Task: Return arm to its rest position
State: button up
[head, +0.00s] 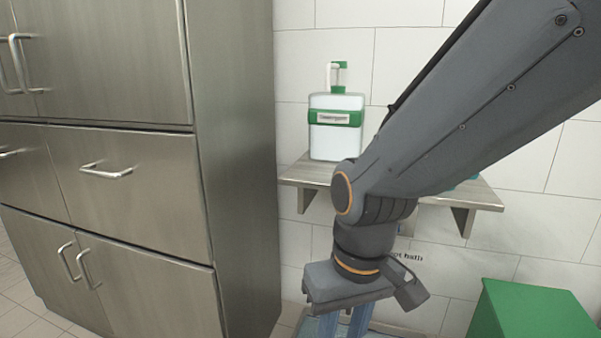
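My arm reaches in from the upper right and bends down at its wrist in front of the wall shelf. My gripper (344,328) points down at the bottom edge of the head view. Two bluish fingers show below its grey body, with a narrow gap between them. The fingertips are cut off by the frame, so I cannot tell whether it is open or shut on something.
Steel cabinets (235,160) fill the left. A green box (535,315) stands at lower right.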

jog(key=s+d+r+m+h+p, duration=0.1)
jog(key=s+d+r+m+p, duration=0.1)
jog(key=d+r+p, duration=1.1)
notch_tip(320, 180, up, 4)
jog(key=m+p, duration=0.1)
jog(key=p, duration=0.6)
jog(key=shift+s+d+f+m+p, duration=0.15)
jog(key=shift+m+p, duration=0.2)
jog(key=shift+m, duration=0.05)
